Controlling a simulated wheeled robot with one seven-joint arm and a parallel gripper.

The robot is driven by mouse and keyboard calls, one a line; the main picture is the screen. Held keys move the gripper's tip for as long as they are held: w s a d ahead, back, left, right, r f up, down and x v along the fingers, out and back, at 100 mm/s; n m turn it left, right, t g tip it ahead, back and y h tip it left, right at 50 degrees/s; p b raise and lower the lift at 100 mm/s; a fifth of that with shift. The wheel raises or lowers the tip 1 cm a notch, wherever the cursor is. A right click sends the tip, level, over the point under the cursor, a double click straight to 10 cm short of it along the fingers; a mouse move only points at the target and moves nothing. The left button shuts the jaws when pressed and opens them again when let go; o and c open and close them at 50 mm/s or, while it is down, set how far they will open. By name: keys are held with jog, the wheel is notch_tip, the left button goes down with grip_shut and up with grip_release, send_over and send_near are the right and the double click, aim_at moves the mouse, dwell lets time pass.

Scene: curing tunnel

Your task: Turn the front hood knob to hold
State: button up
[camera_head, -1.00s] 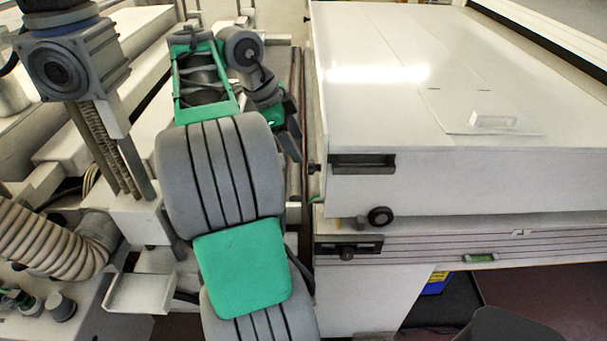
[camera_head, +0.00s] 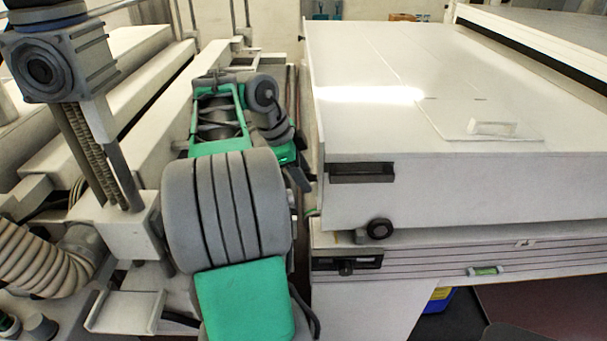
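The white hood (camera_head: 460,190) fills the right side, its front face towards me. A round black knob (camera_head: 380,229) sits low on that face, near its left corner; its marking is too small to read. My grey and green arm reaches forward left of the hood. My gripper (camera_head: 303,178) is at the arm's far end, beside the hood's left front edge, left of and above the knob in the picture. It seems apart from the knob. It is small and partly hidden by my arm, so its opening cannot be made out.
A black recessed handle (camera_head: 362,172) is above the knob. Below the hood, a dark recess with a small knob (camera_head: 346,267) sits in the striped panel. A ribbed hose (camera_head: 45,265) and white machine beams stand at left. The gap between machine and hood is narrow.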

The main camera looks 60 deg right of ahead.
grip_shut()
jog(key=shift+f+b, duration=0.15)
jog(key=shift+b, duration=0.25)
